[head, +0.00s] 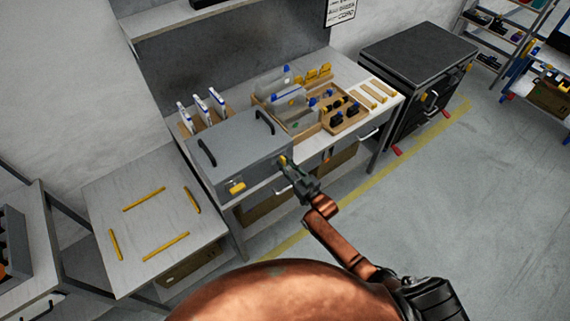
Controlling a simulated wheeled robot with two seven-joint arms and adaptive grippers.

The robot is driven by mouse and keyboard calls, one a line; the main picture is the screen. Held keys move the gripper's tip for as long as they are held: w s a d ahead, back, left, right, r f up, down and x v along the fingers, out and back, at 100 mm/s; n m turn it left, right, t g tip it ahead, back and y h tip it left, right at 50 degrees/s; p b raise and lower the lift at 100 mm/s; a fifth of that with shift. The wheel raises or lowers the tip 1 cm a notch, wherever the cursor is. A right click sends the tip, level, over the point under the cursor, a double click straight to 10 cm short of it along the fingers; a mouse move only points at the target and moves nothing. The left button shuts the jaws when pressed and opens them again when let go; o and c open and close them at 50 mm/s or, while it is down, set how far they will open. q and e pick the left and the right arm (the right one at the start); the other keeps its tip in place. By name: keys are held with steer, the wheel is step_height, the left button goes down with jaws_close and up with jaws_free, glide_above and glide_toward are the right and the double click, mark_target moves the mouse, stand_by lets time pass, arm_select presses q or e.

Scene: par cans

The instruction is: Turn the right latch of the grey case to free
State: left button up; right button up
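The grey case (232,150) sits closed on the workbench, with two dark handles on its lid. Its left latch (237,187) is yellow and shows on the front face. The right latch (283,160) is a small yellow patch at the right end of the front, partly covered by my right gripper (287,168). The gripper's fingertips are at this latch. I cannot tell whether they grip it or how far it is turned. My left gripper is not in view.
White and blue tools (201,105) stand in a rack behind the case. Wooden trays (338,110) with parts are to its right. A lower table (150,215) with yellow strips is at left. A dark cabinet (418,55) stands at right. Open floor lies in front of the bench.

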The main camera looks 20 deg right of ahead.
jaws_close()
stand_by(0.3)
steer(key=n+b, duration=0.1)
steer(key=n, duration=0.4)
steer(key=shift+a+f, duration=0.1)
steer(key=n+b, duration=0.1)
steer(key=n, duration=0.2)
steer(key=shift+s+a+f+n, duration=0.1)
steer(key=shift+n, duration=0.2)
steer(key=shift+a+f+n+b, duration=0.1)
steer(key=shift+n+b, duration=1.2)
steer(key=shift+n, duration=1)
steer(key=shift+f+n+b, duration=0.1)
steer(key=shift+n+b, duration=1.15)
steer(key=shift+n, duration=1.05)
